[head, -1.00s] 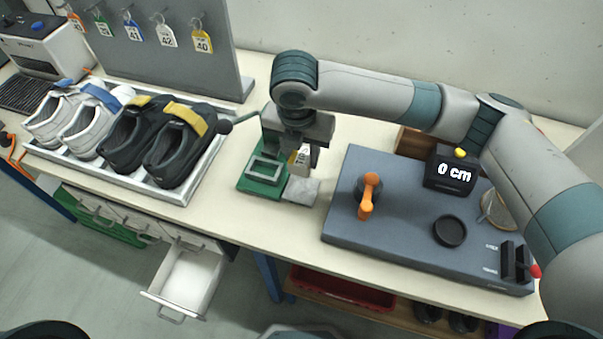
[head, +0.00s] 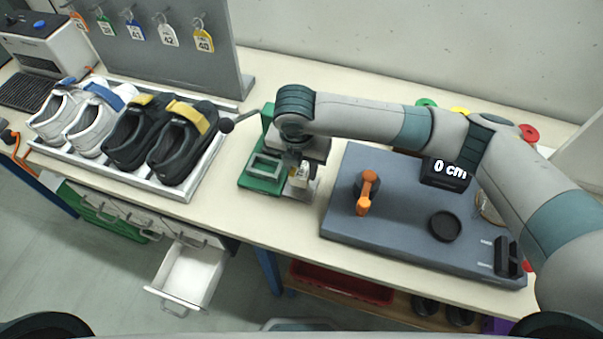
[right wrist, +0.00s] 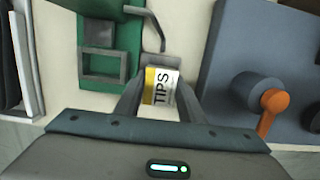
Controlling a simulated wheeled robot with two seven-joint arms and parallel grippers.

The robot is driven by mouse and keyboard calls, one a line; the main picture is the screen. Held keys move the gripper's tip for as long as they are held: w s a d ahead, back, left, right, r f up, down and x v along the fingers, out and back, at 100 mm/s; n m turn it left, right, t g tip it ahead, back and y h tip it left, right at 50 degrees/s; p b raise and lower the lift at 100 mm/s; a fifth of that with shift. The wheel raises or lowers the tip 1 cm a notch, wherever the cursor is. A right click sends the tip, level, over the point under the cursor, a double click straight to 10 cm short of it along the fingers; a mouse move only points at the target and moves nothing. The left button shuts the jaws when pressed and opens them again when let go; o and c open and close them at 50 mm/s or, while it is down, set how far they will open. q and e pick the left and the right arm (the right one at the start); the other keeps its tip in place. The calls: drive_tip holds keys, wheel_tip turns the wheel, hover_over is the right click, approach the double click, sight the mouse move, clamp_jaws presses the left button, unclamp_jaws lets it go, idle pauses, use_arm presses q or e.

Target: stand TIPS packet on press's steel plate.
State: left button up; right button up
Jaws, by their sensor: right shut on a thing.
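The TIPS packet (head: 301,173) is small and white with a yellow band; its TIPS lettering shows in the right wrist view (right wrist: 165,90). My right gripper (head: 299,178) is shut on it, with one finger on either side. The packet is upright, low over the press's steel plate (head: 301,194), which shows around and below the fingers. I cannot tell whether its bottom touches the plate. The green press (head: 258,183) stands just left of the gripper and shows in the right wrist view (right wrist: 98,90). My left gripper is not in view.
A tray (head: 187,192) of white and black shoes is on the left. The press's lever knob (head: 227,125) sticks out toward it. A blue-grey board (head: 400,222) with an orange handle (head: 367,190) lies close on the right. An open drawer (head: 190,275) hangs below the table.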

sight(301, 177)
drive_tip(key=shift+f, duration=0.15)
wheel_tip(301, 177, down, 3)
drive_tip(key=shift+r+p, duration=0.2)
drive_tip(key=shift+p, duration=0.3)
drive_tip(key=shift+f, duration=0.45)
drive_tip(key=shift+f, duration=0.15)
drive_tip(key=o, duration=0.8)
